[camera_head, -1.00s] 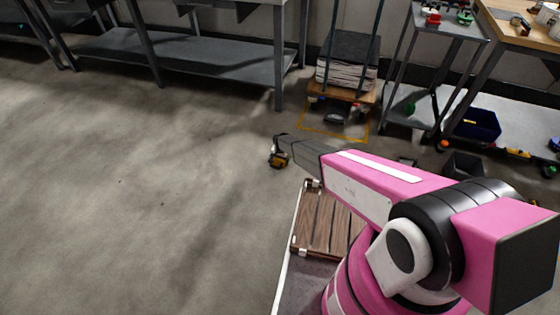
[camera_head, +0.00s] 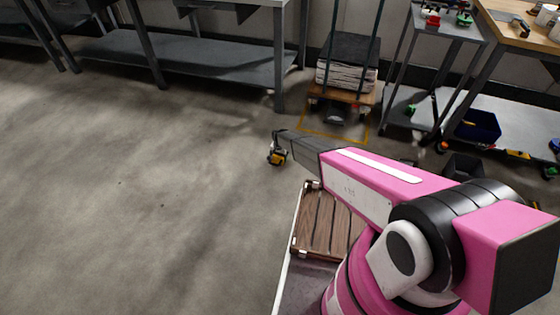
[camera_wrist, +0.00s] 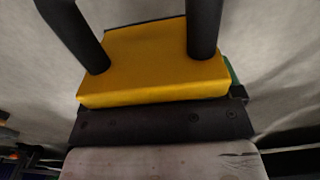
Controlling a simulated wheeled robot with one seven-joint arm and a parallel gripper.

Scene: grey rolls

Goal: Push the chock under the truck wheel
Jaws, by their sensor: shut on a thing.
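My gripper (camera_head: 276,155) hangs low over the floor at the end of my arm, shut on a yellow block, likely the chock. In the wrist view two dark fingers (camera_wrist: 140,35) meet the yellow block (camera_wrist: 155,65), one at each side. A low truck (camera_head: 345,94) with a wooden deck and upright posts stands behind and to the right, apart from my gripper. Whether the block touches the floor cannot be told.
A stack of paper (camera_head: 342,73) lies on the truck. Yellow tape (camera_head: 318,133) marks the floor before it. A grey bench (camera_head: 200,62) stands at the back left. A shelf cart (camera_head: 410,105) and a blue bin (camera_head: 478,126) stand at the right. The left floor is clear.

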